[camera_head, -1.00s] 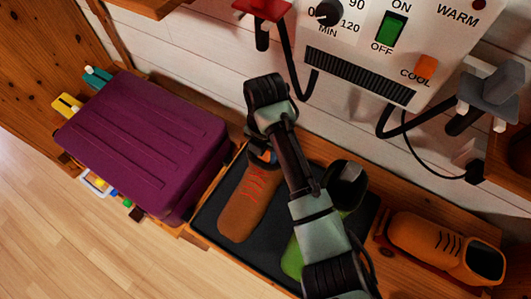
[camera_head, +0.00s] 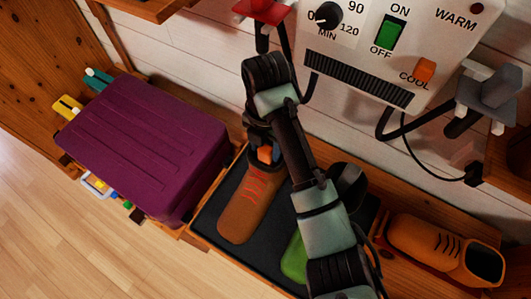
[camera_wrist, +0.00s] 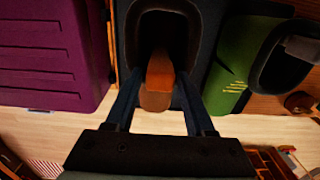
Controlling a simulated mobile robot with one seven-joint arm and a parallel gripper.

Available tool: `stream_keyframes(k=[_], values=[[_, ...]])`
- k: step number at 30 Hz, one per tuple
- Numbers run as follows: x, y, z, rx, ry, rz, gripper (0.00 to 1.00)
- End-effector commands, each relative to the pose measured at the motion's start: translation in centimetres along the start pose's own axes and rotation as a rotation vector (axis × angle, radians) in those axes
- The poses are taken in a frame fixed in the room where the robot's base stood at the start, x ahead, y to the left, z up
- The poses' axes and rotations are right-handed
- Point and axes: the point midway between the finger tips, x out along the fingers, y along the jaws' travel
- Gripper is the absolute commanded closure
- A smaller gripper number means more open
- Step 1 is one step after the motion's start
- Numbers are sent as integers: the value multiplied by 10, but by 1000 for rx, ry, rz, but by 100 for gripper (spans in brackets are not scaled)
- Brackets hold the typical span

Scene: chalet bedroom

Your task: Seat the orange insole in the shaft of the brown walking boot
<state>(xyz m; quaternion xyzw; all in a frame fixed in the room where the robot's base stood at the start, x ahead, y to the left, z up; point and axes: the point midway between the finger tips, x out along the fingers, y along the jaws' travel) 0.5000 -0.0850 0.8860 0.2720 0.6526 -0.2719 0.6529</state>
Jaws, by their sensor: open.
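The brown walking boot (camera_head: 243,213) stands on the dark tray, its toe toward the front and its shaft under my gripper. The orange insole (camera_head: 265,153) shows at the boot's shaft opening, partly hidden by my gripper. In the wrist view, the insole (camera_wrist: 160,72) rises from the dark shaft opening (camera_wrist: 150,28) by its front rim; I cannot tell how deep it sits. My gripper (camera_head: 262,138) is above the shaft. In the wrist view, my gripper (camera_wrist: 157,86) has its fingers apart on either side of the insole, with gaps visible.
A green boot (camera_head: 294,258) stands close on the right, partly behind my arm. A purple suitcase (camera_head: 145,145) is on the left. The dryer panel (camera_head: 400,50) is on the wall behind. Open floor (camera_head: 80,235) lies in front.

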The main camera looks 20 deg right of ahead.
Motion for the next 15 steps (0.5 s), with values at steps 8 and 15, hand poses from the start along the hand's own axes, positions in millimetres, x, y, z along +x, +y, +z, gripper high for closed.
stream_keyframes(k=[8,15], values=[[-60,0,1,0,-2,0,46],[-71,0,0,-1,0,0,46]])
